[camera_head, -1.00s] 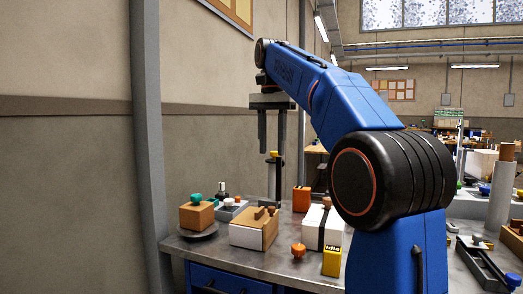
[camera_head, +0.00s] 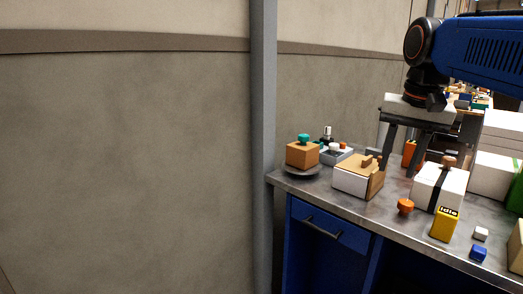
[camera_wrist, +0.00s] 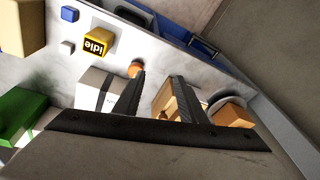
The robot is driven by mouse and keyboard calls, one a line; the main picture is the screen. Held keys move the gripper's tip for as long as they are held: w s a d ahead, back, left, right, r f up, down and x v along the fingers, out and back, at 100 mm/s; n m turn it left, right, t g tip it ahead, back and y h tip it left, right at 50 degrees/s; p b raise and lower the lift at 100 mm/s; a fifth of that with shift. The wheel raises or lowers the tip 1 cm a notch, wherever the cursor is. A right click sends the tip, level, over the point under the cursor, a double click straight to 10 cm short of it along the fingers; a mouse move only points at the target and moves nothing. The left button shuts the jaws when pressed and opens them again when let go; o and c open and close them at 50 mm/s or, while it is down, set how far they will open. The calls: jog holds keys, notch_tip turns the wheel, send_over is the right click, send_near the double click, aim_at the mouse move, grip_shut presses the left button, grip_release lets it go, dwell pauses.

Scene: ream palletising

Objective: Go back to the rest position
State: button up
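My gripper (camera_head: 398,163) hangs from my blue arm at the upper right of the head view, fingers pointing down over the bench. Its two dark fingers are apart with nothing held between them. The wrist view also shows the spread fingers (camera_wrist: 160,78), above the gap between a white box with a black strap (camera_wrist: 92,92) and a brown-and-white box (camera_wrist: 168,98). In the head view the brown-and-white box (camera_head: 352,180) is left of the gripper and the strapped box (camera_head: 440,188) is right of it.
The grey bench top (camera_head: 385,232) also bears an orange knob (camera_head: 405,207), a yellow "idle" block (camera_head: 445,224), small white and blue blocks, and a brown box (camera_head: 302,155) on a dark round plate. A grey post (camera_head: 263,110) and wall stand at the left.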

jog(key=s+f+n, duration=0.1)
jog(key=s+f, duration=0.4)
jog(key=f, duration=0.3)
jog(key=s+a+f+n+t, duration=0.1)
jog(key=s+f+n, duration=0.1)
jog(key=s+f, duration=0.3)
jog(key=s+a+f+n+t, duration=0.1)
jog(key=s+f, duration=0.5)
jog(key=f, duration=0.6)
jog(key=shift+f+n, duration=0.15)
jog(key=shift+n, duration=0.55)
